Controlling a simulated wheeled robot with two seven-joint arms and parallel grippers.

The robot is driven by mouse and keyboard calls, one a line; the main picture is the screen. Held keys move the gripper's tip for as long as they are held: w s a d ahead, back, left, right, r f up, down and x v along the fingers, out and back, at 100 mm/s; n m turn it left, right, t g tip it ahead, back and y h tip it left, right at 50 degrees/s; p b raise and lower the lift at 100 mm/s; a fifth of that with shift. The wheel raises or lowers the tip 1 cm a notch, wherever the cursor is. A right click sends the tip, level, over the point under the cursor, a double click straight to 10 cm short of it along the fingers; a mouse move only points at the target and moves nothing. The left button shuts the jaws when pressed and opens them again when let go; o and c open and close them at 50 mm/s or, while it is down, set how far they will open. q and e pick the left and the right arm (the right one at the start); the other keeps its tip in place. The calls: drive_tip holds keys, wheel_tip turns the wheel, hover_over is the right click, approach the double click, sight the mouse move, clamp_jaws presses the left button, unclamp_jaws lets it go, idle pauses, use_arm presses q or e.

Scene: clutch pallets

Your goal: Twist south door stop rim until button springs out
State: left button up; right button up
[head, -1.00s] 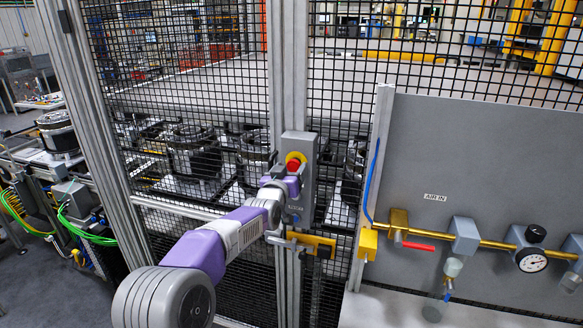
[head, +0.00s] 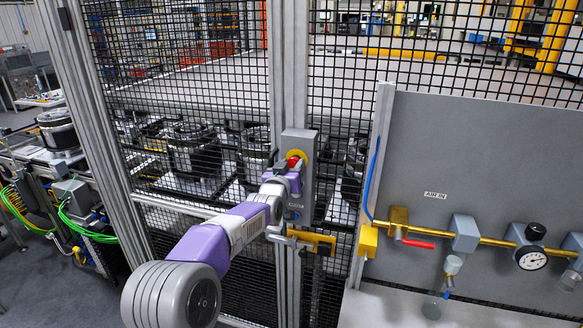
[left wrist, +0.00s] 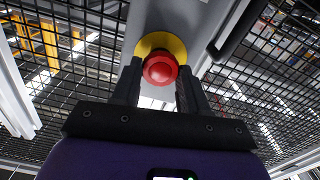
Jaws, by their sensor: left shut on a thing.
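The door stop is a red mushroom button (head: 294,158) on a yellow disc, mounted on a grey box (head: 308,143) on the fence post. In the left wrist view the red button (left wrist: 160,68) sits in front of a yellow disc (left wrist: 153,43). My left gripper (head: 291,169) reaches the button from below in the head view. In the left wrist view its two dark fingers (left wrist: 158,80) stand on either side of the red rim, and it is shut on the button. The button's travel cannot be judged. My right gripper is not in view.
A yellow latch with a handle (head: 318,243) sits just below the box. Black mesh fence (head: 200,60) spans both sides of the post. At right, a grey panel (head: 480,150) carries a brass air line with a red lever (head: 419,244) and a gauge (head: 533,259).

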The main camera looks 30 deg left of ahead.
use_arm(q)
drive_tip(key=m+b, duration=0.1)
drive_tip(key=m, duration=0.1)
drive_tip(key=shift+m+b, duration=0.4)
drive_tip(key=shift+d+m+b, duration=0.1)
drive_tip(key=shift+m+b, duration=0.95)
drive_tip(key=shift+m, duration=1.15)
drive_tip(key=shift+r, duration=0.1)
drive_tip(key=o, duration=1.1)
